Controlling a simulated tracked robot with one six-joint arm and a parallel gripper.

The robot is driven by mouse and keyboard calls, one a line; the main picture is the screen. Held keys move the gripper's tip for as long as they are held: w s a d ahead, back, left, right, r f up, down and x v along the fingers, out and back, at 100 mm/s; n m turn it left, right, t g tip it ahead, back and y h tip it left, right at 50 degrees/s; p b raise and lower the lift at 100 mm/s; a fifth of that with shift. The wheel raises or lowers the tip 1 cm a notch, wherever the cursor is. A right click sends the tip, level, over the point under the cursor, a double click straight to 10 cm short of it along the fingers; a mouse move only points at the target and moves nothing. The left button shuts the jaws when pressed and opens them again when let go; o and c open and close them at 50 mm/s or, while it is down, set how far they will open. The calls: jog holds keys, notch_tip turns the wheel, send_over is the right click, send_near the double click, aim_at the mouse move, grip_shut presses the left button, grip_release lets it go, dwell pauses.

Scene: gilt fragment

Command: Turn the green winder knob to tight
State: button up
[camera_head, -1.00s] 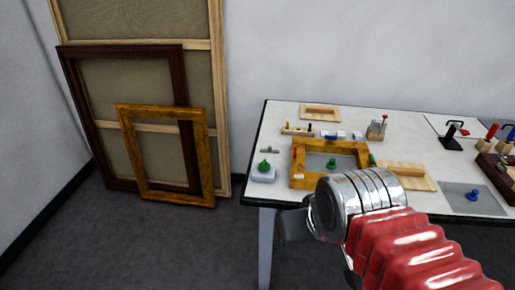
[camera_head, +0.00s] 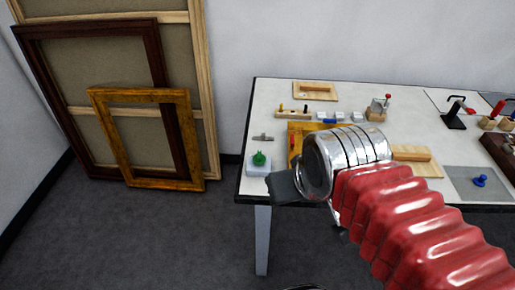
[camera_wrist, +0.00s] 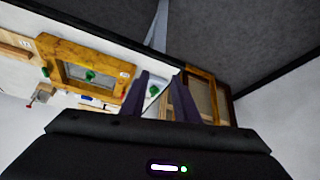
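A green knob (camera_head: 258,159) sits on a white block (camera_head: 257,170) at the table's front left corner. A second green knob (camera_wrist: 90,75) shows inside the gilt frame (camera_wrist: 62,48); in the head view my wrist hides most of that frame. I cannot read a tight mark on either. My gripper (camera_wrist: 161,78) has its two dark fingers apart with nothing between them. In the head view its dark end (camera_head: 284,187) is just right of the white block, near the table's front edge.
The table (camera_head: 350,97) also holds a wooden tray (camera_head: 316,91), small tools, a wooden board (camera_head: 428,168) and a blue knob on a grey mat (camera_head: 480,181). Several large frames (camera_head: 150,135) lean on the wall at left. Floor is clear in front.

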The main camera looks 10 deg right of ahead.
jog(key=w+r+n+g, duration=0.35)
jog(key=w+n, duration=0.75)
jog(key=n, duration=0.4)
jog(key=n+g, duration=0.2)
jog(key=n, duration=1.5)
send_over(259, 154)
jog(key=shift+f, duration=1.3)
jog(key=shift+s, duration=0.1)
notch_tip(259, 154, down, 14)
jog(key=shift+r, duration=0.1)
